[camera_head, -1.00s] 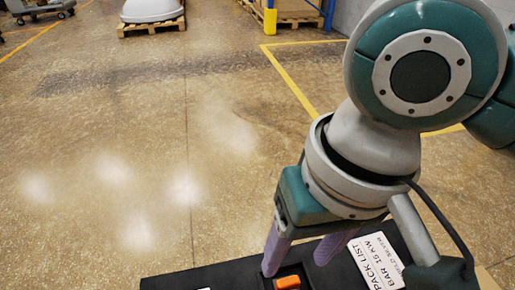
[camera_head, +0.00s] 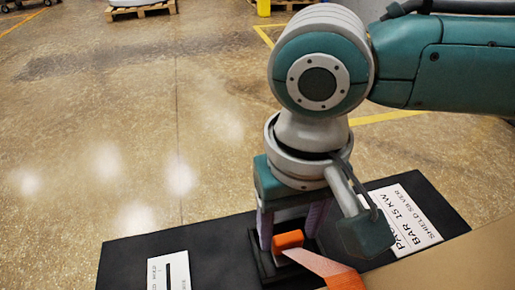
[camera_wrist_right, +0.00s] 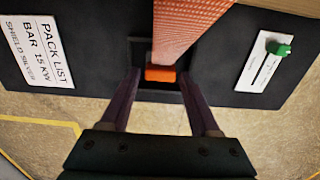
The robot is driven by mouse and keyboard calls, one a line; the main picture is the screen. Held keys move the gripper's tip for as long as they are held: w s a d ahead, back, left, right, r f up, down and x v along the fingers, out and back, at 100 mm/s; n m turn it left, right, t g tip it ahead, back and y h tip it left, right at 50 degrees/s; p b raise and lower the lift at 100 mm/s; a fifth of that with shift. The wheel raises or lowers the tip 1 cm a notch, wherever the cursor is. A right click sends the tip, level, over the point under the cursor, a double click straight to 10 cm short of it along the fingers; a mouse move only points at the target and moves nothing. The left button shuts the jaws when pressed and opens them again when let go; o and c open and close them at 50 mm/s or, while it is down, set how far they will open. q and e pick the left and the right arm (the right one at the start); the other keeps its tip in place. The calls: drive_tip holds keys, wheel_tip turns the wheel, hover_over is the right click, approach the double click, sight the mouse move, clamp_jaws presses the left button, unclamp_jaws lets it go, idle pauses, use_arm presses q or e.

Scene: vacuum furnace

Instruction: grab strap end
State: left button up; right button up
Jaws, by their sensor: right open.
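An orange strap end (camera_head: 288,240) sits over a dark square recess in a black panel. The orange woven strap (camera_head: 325,268) runs from it toward the lower right. In the right wrist view the strap end (camera_wrist_right: 160,73) lies between my fingertips, with the strap (camera_wrist_right: 188,32) running up and away. My right gripper (camera_head: 289,238) is open, one purple finger on each side of the strap end; it also shows in the right wrist view (camera_wrist_right: 158,78). Gaps show between the fingers and the strap end there. My left gripper is not in view.
The black panel (camera_head: 215,236) carries a white pack-list label (camera_head: 404,222) on the right and a slotted white card (camera_head: 169,271) on the left. A green piece (camera_wrist_right: 279,48) sits by the card in the right wrist view. A tan surface (camera_head: 440,262) lies at lower right.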

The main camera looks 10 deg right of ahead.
sight(289, 237)
wheel_tip(289, 237, down, 3)
drive_tip(key=shift+s+b, duration=0.1)
drive_tip(key=shift+b, duration=0.4)
drive_tip(key=shift+c, duration=0.2)
drive_tip(key=shift+r, duration=0.1)
clamp_jaws()
